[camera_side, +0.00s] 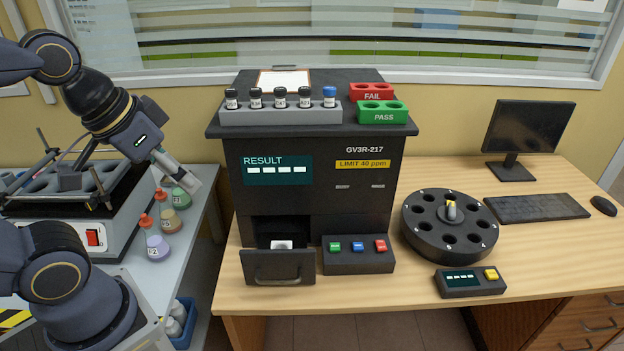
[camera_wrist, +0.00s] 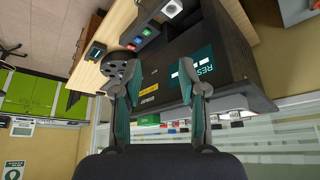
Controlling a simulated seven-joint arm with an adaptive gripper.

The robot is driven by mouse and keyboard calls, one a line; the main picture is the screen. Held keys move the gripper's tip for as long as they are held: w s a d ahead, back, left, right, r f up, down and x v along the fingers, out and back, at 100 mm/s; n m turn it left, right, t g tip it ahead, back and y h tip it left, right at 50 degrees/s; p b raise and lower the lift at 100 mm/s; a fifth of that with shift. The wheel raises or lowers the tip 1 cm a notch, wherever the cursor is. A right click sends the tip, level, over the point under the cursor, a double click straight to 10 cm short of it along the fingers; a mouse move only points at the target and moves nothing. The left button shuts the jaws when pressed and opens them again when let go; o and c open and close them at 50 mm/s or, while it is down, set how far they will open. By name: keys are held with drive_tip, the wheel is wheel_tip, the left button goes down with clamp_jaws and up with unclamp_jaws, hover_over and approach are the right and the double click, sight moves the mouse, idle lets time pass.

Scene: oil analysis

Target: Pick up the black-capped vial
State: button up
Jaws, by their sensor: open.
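Several black-capped vials (camera_side: 280,98) stand upright in a grey rack (camera_side: 272,117) on top of the dark analyzer, in the side view. A blue-capped vial (camera_side: 329,97) stands at the rack's right end. My gripper (camera_side: 190,184) is at the left in the side view, left of the analyzer and lower than the rack, apart from the vials. In the wrist view my gripper (camera_wrist: 163,78) has its two fingers spread, with nothing between them. The vials are too small to tell apart in the wrist view.
The analyzer (camera_side: 315,200) has an open drawer (camera_side: 279,267) at its lower front. Red FAIL (camera_side: 372,91) and green PASS (camera_side: 382,113) holders stand right of the rack. A round carousel (camera_side: 449,247) is on the desk. Colored flasks (camera_side: 157,246) stand below my gripper.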

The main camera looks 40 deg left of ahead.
drive_tip(key=w+a+r, duration=0.1)
drive_tip(key=w+r, duration=0.5)
drive_tip(key=r, duration=0.6)
wheel_tip(320, 180, up, 6)
drive_tip(key=n, duration=0.2)
hover_over(254, 90)
drive_tip(key=s+d, duration=0.2)
drive_tip(key=s, duration=0.4)
drive_tip(key=shift+g+y, duration=0.4)
drive_tip(key=shift+g, duration=0.1)
drive_tip(key=x, duration=1.1)
drive_tip(key=shift+w+a+f, duration=0.1)
drive_tip(key=shift+w+a, duration=0.1)
drive_tip(key=shift+a, duration=0.25)
drive_tip(key=shift+x, duration=3.05)
drive_tip(key=shift+s+a, duration=0.1)
drive_tip(key=shift+s, duration=0.05)
clamp_jaws()
